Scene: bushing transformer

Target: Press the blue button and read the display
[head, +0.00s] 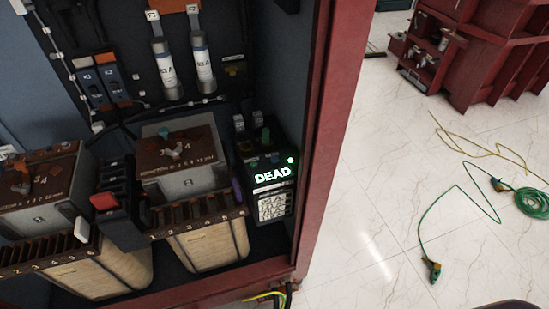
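The display (272,174) glows green-white and reads "DEAD". It is on the front of a small black box (258,200) at the right inside the open red cabinet. A green light is lit at the display's upper right. A white printed label (272,206) sits below it. A purple-blue patch (238,190) shows on the box's left side; I cannot tell whether it is the blue button. No other blue button can be made out clearly. Neither of my grippers is in view.
The red cabinet frame (325,130) stands right of the box. Two transformers (182,160) (40,190) fill the cabinet's left and middle. Two cylindrical fuses (202,62) (166,68) hang above.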

